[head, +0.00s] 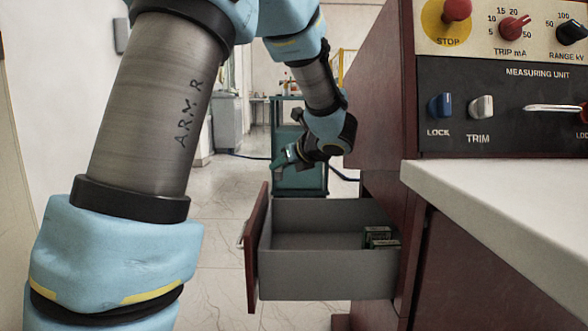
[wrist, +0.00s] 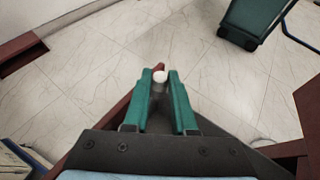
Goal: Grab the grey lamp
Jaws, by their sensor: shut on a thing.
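My gripper (head: 281,163) is above the open drawer, near its front panel, in the head view. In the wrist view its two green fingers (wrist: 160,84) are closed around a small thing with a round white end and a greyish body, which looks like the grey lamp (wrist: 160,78). A reddish bit shows just beyond the white end, and I cannot tell what it belongs to. The fingers hide the sides of the lamp. In the head view the lamp cannot be made out.
The open grey drawer (head: 325,275) with a dark red front (head: 256,245) holds small green boxes (head: 379,237) at its right. A white worktop (head: 510,210) and control panel (head: 500,110) stand at right. A green cart (wrist: 254,22) stands beyond. Tiled floor is clear at left.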

